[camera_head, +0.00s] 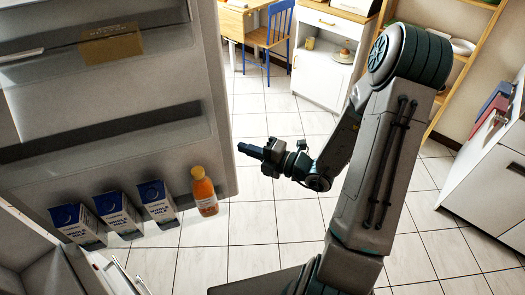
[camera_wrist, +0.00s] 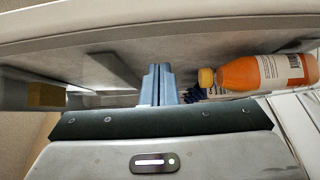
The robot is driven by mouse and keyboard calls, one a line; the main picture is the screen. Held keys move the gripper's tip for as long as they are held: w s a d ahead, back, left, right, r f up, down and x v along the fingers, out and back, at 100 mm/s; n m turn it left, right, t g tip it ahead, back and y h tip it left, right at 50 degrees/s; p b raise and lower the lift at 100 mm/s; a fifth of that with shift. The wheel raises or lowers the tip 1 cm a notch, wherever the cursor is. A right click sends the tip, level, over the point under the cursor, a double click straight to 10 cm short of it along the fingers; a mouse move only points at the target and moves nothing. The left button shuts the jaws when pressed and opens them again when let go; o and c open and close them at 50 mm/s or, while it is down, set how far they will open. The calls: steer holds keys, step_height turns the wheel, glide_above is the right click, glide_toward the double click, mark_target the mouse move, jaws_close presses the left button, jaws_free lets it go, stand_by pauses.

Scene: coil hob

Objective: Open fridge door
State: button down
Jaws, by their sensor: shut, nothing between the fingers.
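The fridge door (camera_head: 215,95) stands swung open at the left of the head view, its inner side with the door shelves facing me. In the wrist view its inner side (camera_wrist: 215,50) spans the top of the picture. My gripper (camera_head: 243,148) is at the door's free right edge, fingers pointing left toward it. The wrist view shows the two fingers (camera_wrist: 157,72) pressed together and empty, in front of the door's inner side. I cannot tell whether they touch the door. Part of the fridge body (camera_head: 40,270) shows at the bottom left. No handle is visible.
The door shelves hold milk cartons (camera_head: 120,213), an orange bottle (camera_head: 204,190) and a brown box (camera_head: 111,46). A white cabinet (camera_head: 320,60) and a blue chair (camera_head: 270,35) stand behind. A white counter (camera_head: 490,185) is at the right. Tiled floor (camera_head: 285,215) between them is open.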

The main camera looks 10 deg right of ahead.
mark_target(223, 132)
steer(key=w, duration=0.1)
steer(key=w+a, duration=0.1)
steer(key=w, duration=0.1)
steer(key=w+a+p, duration=0.1)
steer(key=shift+w+a, duration=0.15)
steer(key=shift+w, duration=0.6)
